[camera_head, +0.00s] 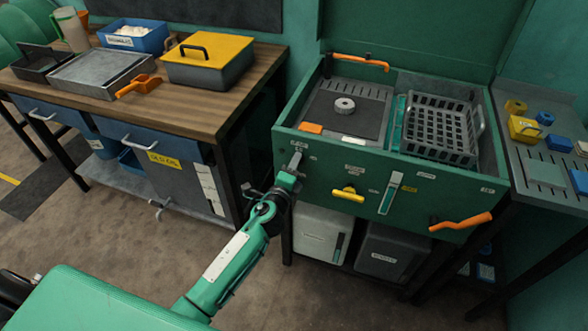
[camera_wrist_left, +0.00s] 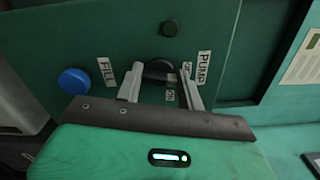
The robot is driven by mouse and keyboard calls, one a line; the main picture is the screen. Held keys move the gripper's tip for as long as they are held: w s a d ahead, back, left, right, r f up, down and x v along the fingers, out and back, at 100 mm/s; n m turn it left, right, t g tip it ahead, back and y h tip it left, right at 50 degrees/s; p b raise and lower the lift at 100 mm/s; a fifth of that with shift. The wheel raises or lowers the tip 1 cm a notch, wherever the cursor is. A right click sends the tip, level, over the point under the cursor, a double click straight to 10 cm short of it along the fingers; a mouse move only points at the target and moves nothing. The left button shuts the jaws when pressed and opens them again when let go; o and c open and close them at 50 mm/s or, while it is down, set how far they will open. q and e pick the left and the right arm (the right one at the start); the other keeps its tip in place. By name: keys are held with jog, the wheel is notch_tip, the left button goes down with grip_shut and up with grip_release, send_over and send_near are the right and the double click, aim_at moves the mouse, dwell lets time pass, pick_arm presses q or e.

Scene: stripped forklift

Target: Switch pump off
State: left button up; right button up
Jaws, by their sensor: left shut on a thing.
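The pump switch is a black knob (camera_wrist_left: 160,68) on the green front panel, beside a white PUMP label (camera_wrist_left: 203,68). Small labels sit around it, partly covered; one reads ON. In the left wrist view my left gripper (camera_wrist_left: 160,76) has one finger on each side of this knob and is shut on it. In the head view my left gripper (camera_head: 293,166) is at the left end of the green washing unit's front panel (camera_head: 330,178); the arm and fingers hide the knob there. My right gripper is not in view.
A blue knob (camera_wrist_left: 75,81) by a FILL label and a small dark button (camera_wrist_left: 169,28) are close to the fingers. The panel also has a yellow handle (camera_head: 348,193) and an orange handle (camera_head: 460,222). A wooden workbench (camera_head: 215,110) stands left; open floor lies before it.

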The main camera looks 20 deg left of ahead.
pick_arm(q)
jog(key=shift+f+n+b, duration=0.1)
jog(key=shift+n+b, duration=0.25)
jog(key=shift+n, duration=0.95)
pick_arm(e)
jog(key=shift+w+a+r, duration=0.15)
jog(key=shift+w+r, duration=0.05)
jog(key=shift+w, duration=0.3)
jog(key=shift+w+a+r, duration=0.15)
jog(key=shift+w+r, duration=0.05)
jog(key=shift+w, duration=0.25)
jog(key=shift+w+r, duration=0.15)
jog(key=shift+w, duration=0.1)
pick_arm(q)
jog(key=o, duration=1)
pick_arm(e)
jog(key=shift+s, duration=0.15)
pick_arm(q)
jog(key=s+b, duration=0.1)
jog(key=s, duration=1.3)
jog(key=shift+a, duration=0.25)
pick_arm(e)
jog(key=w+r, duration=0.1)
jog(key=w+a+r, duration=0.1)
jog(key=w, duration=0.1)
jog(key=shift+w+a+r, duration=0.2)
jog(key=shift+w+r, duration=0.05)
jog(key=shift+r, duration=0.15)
